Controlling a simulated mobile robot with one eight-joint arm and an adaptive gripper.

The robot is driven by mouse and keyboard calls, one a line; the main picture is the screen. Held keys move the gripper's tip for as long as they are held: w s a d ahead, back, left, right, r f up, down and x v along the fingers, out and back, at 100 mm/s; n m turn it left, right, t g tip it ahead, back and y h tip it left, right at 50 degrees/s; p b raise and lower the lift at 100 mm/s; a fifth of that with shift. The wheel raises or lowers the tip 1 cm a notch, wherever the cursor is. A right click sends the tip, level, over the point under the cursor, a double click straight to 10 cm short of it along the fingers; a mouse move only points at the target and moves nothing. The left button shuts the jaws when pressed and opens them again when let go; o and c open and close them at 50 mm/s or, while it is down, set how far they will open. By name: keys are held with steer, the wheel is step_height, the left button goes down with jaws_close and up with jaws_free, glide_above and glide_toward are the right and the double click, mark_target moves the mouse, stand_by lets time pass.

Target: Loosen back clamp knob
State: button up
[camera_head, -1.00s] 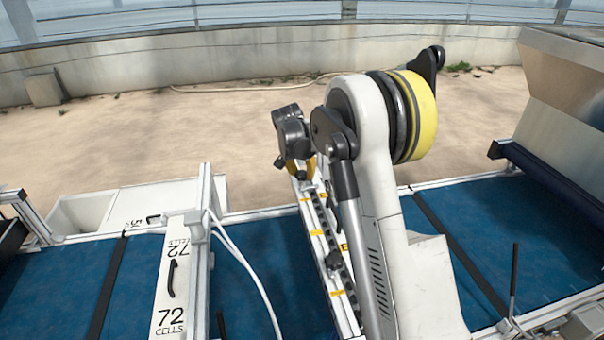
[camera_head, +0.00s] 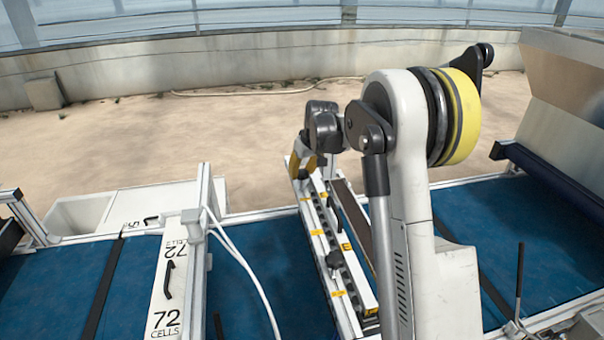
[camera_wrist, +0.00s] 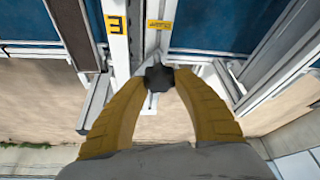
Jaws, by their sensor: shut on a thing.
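The black back clamp knob (camera_wrist: 158,77) sits at the far end of the white seeder rail in the wrist view. My gripper (camera_wrist: 159,75) has its two yellow-brown fingers closed around the knob, one on each side. In the head view my gripper (camera_head: 300,168) is at the back end of the rail (camera_head: 330,240), and the knob there is hidden behind it. A second black knob (camera_head: 334,259) stands nearer on the same rail, clear of my gripper.
A blue conveyor belt (camera_head: 257,265) runs under the rail. A white plate marked 72 cells (camera_head: 168,290) and white cables (camera_head: 245,262) lie to the left. A metal hopper (camera_head: 565,80) stands at right. A dark lever (camera_head: 519,280) rises at front right.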

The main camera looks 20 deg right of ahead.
steer(key=n+y, duration=0.1)
steer(key=n, duration=0.2)
steer(key=n+g+y, duration=0.1)
steer(key=n, duration=0.2)
steer(key=shift+n+b, duration=0.3)
stand_by(0.3)
steer(key=o, duration=1.2)
steer(key=v, duration=1.2)
steer(key=shift+d+f, duration=0.1)
steer(key=shift+d, duration=0.1)
